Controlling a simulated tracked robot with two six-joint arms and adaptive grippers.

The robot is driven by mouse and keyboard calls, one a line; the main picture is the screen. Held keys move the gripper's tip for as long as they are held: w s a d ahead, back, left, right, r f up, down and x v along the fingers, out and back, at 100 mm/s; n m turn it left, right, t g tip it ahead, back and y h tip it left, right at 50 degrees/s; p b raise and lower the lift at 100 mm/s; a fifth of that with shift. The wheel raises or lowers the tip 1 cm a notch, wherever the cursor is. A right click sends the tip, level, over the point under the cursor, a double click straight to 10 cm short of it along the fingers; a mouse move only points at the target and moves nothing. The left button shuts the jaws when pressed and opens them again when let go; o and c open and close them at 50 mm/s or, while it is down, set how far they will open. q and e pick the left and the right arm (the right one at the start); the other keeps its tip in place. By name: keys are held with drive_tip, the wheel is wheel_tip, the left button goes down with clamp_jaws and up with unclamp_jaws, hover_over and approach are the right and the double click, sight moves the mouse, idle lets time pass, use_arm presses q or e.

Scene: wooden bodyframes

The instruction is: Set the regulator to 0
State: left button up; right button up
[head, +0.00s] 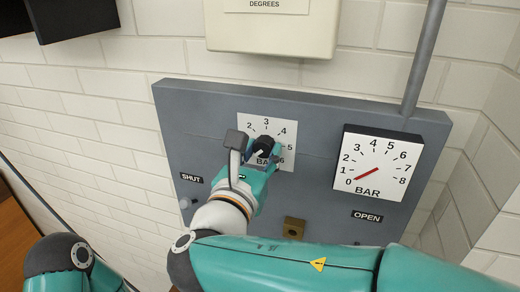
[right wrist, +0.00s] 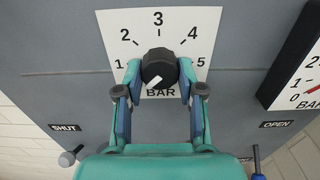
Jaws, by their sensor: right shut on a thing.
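The regulator is a black knob (head: 264,144) on a white dial plate (head: 284,127) marked in BAR, on a grey panel. In the right wrist view the knob (right wrist: 160,65) carries a white mark that points down and slightly left, towards the BAR lettering. Numbers 1 to 5 show on the plate there; the fingers cover its lower corners, and 0 is not visible. My right gripper (right wrist: 160,85) is shut on the knob, with a fingertip at each side of it. It also shows in the head view (head: 258,150). My left gripper is out of view.
A square gauge (head: 393,160) stands out from the panel at right, its red needle near 0. A pipe (head: 424,60) rises above it. A brass block (head: 294,228) sits below the dial. SHUT (head: 191,178) and OPEN (head: 367,216) labels flank it. A cream box (head: 270,35) hangs above.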

drive_tip(key=shift+f, duration=0.45)
drive_tip(key=o, duration=0.8)
drive_tip(key=shift+c, duration=0.2)
drive_tip(key=o, duration=0.4)
drive_tip(key=shift+r, duration=0.25)
drive_tip(key=v, duration=1.2)
